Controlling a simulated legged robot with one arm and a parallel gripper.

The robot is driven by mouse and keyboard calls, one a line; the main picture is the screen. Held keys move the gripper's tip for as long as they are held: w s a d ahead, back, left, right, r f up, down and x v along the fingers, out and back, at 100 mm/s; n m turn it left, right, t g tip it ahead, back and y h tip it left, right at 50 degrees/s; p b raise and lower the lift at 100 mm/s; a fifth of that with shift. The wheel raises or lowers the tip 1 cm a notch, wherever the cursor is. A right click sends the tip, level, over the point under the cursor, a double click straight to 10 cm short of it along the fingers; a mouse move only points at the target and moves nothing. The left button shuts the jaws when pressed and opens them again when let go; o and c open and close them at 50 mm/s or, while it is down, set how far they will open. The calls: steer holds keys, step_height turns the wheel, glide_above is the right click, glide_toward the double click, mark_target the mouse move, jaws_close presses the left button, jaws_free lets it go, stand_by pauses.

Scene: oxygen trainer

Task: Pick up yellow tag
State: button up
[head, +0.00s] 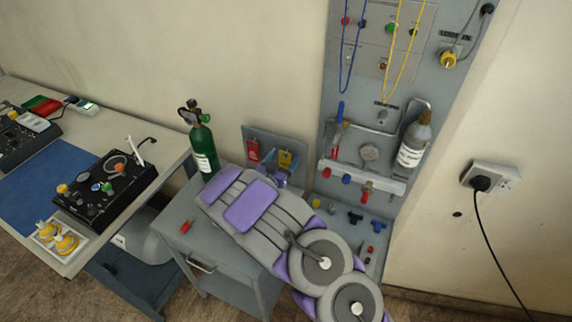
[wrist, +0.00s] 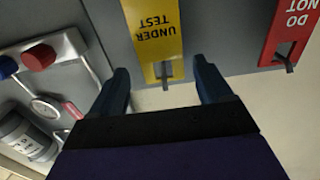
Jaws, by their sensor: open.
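The yellow tag (wrist: 155,35) reads "UNDER TEST" and hangs from a small hook at its slot, on a grey panel (wrist: 222,30). In the wrist view it lies between the two dark fingers of my gripper (wrist: 163,75). The fingers are apart, one on each side of the tag, with gaps to both. I cannot tell how deep the tag sits between them. In the head view the yellow tag (head: 286,160) is small, just above my gripper (head: 273,175), which my arm partly hides.
A red tag (wrist: 290,35) hangs close beside the yellow one. A grey board (head: 350,130) with a gauge, knobs and a grey bottle (head: 413,142) stands to the right in the head view. A green cylinder (head: 203,143) stands on the cabinet to the left.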

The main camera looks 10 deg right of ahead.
steer(key=shift+w, duration=0.4)
steer(key=shift+a, duration=0.25)
steer(key=shift+d, duration=0.35)
steer(key=c, duration=0.7)
steer(key=shift+a, duration=0.25)
steer(key=c, duration=0.4)
